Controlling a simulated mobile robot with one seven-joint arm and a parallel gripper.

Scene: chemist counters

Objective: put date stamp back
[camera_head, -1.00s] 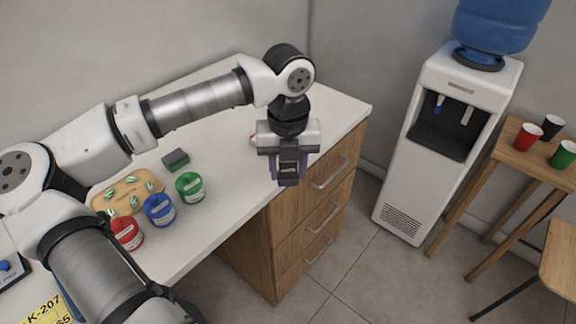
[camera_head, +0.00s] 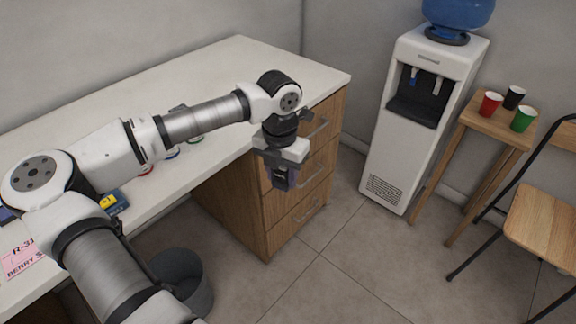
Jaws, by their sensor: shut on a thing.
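My gripper (camera_head: 283,168) points downward in front of the wooden drawer unit, beyond the counter's front edge. It is shut on a small dark thing (camera_head: 284,180) that I take to be the date stamp. Only a little of it shows between the fingers, and its shape and markings are not readable. A blue box with a yellow item (camera_head: 109,202) lies on the counter near its front edge, beside my arm. I cannot tell what it is.
The white counter (camera_head: 241,66) is bare at its far right end. My arm mostly hides red, blue and green containers. Below are drawers (camera_head: 283,209) and a grey bin (camera_head: 190,280). A water cooler (camera_head: 402,150), cup stool (camera_head: 487,124) and chair (camera_head: 543,222) stand right.

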